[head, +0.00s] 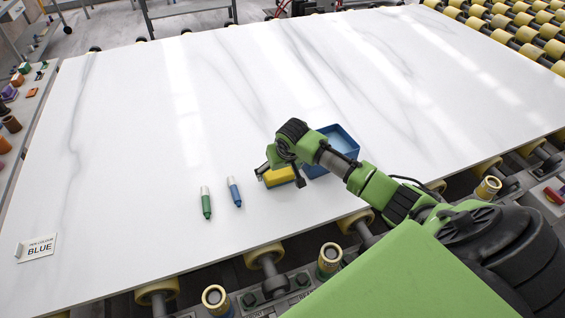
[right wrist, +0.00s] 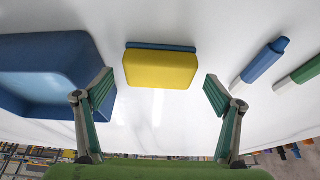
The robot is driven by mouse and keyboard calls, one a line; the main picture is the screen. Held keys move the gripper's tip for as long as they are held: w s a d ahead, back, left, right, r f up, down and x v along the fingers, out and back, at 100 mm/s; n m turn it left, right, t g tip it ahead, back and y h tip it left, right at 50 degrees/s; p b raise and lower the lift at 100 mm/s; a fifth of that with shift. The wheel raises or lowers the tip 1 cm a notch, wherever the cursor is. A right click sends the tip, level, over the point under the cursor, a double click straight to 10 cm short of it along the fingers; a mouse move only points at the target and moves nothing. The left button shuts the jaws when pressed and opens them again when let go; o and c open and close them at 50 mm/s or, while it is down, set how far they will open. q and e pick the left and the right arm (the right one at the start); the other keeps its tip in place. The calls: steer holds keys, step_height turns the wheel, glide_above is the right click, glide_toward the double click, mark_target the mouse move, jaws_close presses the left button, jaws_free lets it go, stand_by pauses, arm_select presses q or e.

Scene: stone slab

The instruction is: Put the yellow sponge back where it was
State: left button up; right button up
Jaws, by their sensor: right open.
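The yellow sponge (head: 280,177) lies on the white stone slab (head: 130,130), just left of the blue open box (head: 349,134). In the right wrist view the sponge (right wrist: 160,70) shows a blue layer along its far edge. My right gripper (head: 279,174) is over the sponge in the head view. In the right wrist view my right gripper (right wrist: 158,92) has its fingers spread wide, one toward each side of the sponge, with gaps and nothing held. The blue box (right wrist: 45,75) is beside the left finger there. My left gripper is not in view.
A blue pen (head: 234,191) and a green pen (head: 206,203) lie left of the sponge. Yellow rollers (head: 530,50) flank the slab. The slab's far half is clear.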

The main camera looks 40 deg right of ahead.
steer(key=v, duration=0.9)
steer(key=shift+s+r+b, duration=0.2)
steer(key=shift+b, duration=0.15)
